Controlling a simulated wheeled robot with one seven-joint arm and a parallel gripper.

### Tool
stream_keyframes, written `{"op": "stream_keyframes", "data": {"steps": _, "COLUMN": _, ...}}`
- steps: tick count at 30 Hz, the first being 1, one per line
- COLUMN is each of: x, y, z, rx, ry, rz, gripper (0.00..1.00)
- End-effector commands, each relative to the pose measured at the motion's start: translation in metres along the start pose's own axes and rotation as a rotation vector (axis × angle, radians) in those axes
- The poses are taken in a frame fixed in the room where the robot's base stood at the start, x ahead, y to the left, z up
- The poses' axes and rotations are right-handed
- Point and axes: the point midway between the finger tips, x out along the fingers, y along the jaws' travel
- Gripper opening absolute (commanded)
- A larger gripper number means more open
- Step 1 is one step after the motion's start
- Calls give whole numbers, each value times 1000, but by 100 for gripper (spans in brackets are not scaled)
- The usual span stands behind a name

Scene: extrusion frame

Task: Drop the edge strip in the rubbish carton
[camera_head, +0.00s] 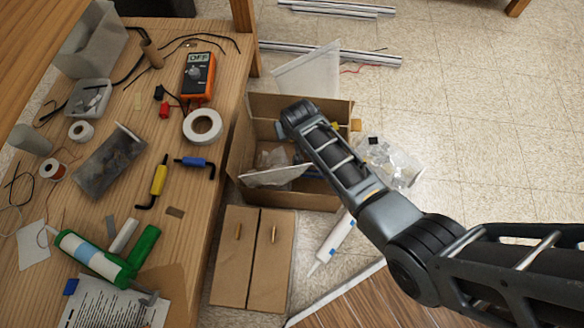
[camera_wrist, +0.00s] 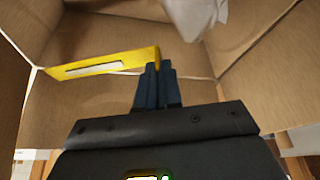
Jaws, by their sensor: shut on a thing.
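The edge strip (camera_wrist: 100,65) is a flat yellow piece with a pale slot, seen in the wrist view. My gripper (camera_wrist: 158,68) is shut on its right end, and the strip sticks out to the left. The brown cardboard walls of the rubbish carton (camera_wrist: 95,108) surround the strip and fingers in the wrist view. In the head view the open carton (camera_head: 305,195) stands on the floor beside the table, with my arm reaching over it. My fingers and most or all of the strip are hidden behind my arm there.
Crumpled clear plastic and a white sheet (camera_head: 275,176) lie in the carton. A clear bag of scraps (camera_head: 393,162) is on the floor to its right. The wooden table (camera_head: 195,225) with tools is at left. A closed flat carton (camera_head: 250,260) and a white tube (camera_head: 333,240) lie in front.

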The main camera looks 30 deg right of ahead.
Motion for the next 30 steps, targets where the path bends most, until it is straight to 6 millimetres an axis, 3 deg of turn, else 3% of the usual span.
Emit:
{"op": "stream_keyframes", "data": {"steps": 3, "x": -9, "y": -7, "z": 26, "rx": -6, "ry": -1, "rz": 0, "gripper": 0}}
{"op": "stream_keyframes", "data": {"steps": 12, "x": -29, "y": -18, "z": 72, "rx": -3, "ry": 0, "rz": 0, "gripper": 0}}
{"op": "stream_keyframes", "data": {"steps": 21, "x": 25, "y": -18, "z": 91, "rx": 0, "ry": -1, "rz": 0, "gripper": 0}}
{"op": "stream_keyframes", "data": {"steps": 30, "x": 46, "y": -18, "z": 99, "rx": 0, "ry": 0, "rz": 0, "gripper": 0}}
